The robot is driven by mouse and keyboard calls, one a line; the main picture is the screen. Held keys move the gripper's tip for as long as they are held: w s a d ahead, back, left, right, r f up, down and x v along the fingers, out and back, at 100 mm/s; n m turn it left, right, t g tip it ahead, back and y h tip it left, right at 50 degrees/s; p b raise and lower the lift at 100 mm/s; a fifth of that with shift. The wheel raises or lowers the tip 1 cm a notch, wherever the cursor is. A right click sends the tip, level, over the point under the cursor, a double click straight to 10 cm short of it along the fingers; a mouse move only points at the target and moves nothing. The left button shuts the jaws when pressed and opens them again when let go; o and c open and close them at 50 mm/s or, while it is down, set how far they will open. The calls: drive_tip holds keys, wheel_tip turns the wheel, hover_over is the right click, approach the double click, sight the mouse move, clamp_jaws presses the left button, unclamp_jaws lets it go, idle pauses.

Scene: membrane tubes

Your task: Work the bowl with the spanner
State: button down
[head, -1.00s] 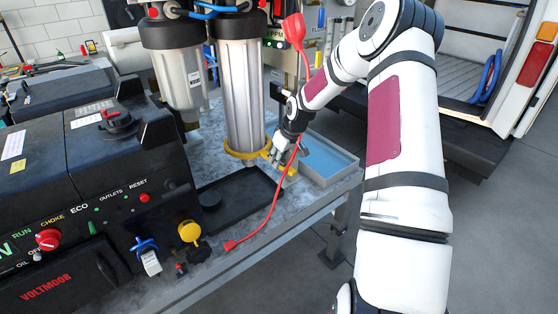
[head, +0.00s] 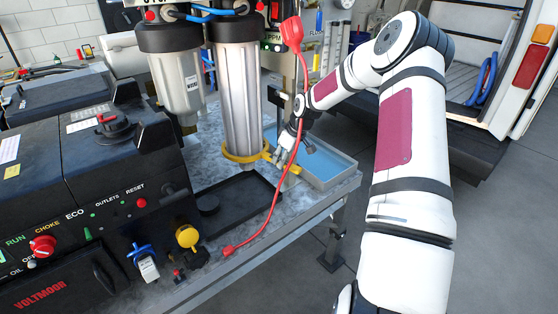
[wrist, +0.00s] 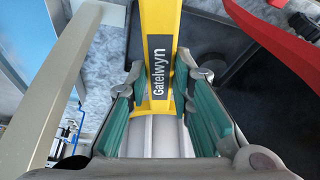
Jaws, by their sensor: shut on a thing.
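The yellow spanner (head: 256,156) has its ring around the lower end of the tall clear bowl (head: 241,95), and its handle points to the right. In the wrist view the handle (wrist: 160,65), marked "Gatelwyn", runs between the green finger pads. My gripper (head: 285,158) is shut on this handle, just right of the bowl; it also shows in the wrist view (wrist: 165,95). The bowl hangs upright under a black head. The far side of the ring is hidden behind the bowl.
A red cable (head: 272,200) hangs in front of my gripper down to the bench. A black tray (head: 240,215) lies below the bowl, and a blue-lined tray (head: 325,168) stands to the right. A second bowl (head: 180,85) and a black generator (head: 90,190) are on the left.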

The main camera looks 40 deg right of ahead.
drive_tip(key=shift+w+d+n, duration=0.1)
drive_tip(key=shift+d+n, duration=0.2)
drive_tip(key=shift+d, duration=0.15)
drive_tip(key=shift+d, duration=0.1)
